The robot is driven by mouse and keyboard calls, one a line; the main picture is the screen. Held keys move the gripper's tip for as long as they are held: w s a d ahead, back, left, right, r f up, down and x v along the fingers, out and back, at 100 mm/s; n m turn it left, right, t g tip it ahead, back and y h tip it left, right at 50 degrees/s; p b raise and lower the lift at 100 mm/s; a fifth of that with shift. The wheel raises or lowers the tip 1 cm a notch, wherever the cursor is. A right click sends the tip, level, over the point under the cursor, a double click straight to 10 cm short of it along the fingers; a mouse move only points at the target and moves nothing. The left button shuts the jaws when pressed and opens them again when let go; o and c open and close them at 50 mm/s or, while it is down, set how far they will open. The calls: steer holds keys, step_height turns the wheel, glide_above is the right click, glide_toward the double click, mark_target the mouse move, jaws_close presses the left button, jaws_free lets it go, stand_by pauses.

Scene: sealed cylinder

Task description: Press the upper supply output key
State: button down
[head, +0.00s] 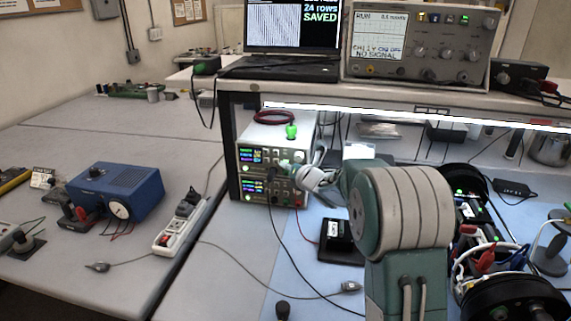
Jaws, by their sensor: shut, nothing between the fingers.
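Two bench power supplies are stacked under the shelf in the head view. The upper supply (257,154) has a lit display with coloured digits, and the lower supply (258,187) has a similar one. My gripper (291,170) is shut and empty at the right part of the supplies' front, close to the upper panel. I cannot tell whether it touches. The upper output key cannot be made out; the gripper and its wrist cover part of the panels' right side.
A red cable coil (275,117) lies on top of the supplies. An oscilloscope (420,45) and a laptop (290,35) stand on the shelf above. A blue box (115,190) and a power strip (182,225) lie left. Dark cables hang before the supplies.

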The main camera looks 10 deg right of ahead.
steer(key=shift+s+a, duration=0.3)
steer(key=shift+s, duration=0.35)
steer(key=shift+s+a, duration=0.3)
steer(key=shift+s, duration=0.45)
steer(key=shift+s+a, duration=0.35)
steer(key=shift+s, duration=0.45)
steer(key=shift+s+a, duration=0.3)
steer(key=shift+s, duration=0.45)
steer(key=s+d+r+m+g+h, duration=0.1)
steer(key=s+d+r+m+h, duration=0.2)
steer(key=s+m, duration=0.5)
steer(key=s+d+r+m+g+h, duration=0.2)
steer(key=s+r+m+h, duration=0.3)
steer(key=m, duration=0.4)
steer(key=s+a+f+m+g, duration=0.1)
steer(key=s+f+m+g, duration=0.1)
steer(key=s+m, duration=0.6)
steer(key=s+a+f+m+g+y, duration=0.1)
steer(key=s+m, duration=0.7)
steer(key=s, duration=1)
step_height(320, 180, down, 3)
steer(key=a+g, duration=0.1)
steer(key=g, duration=0.2)
steer(key=shift+s+r+y, duration=0.2)
steer(key=shift+s+y, duration=0.1)
steer(key=shift+s, duration=0.1)
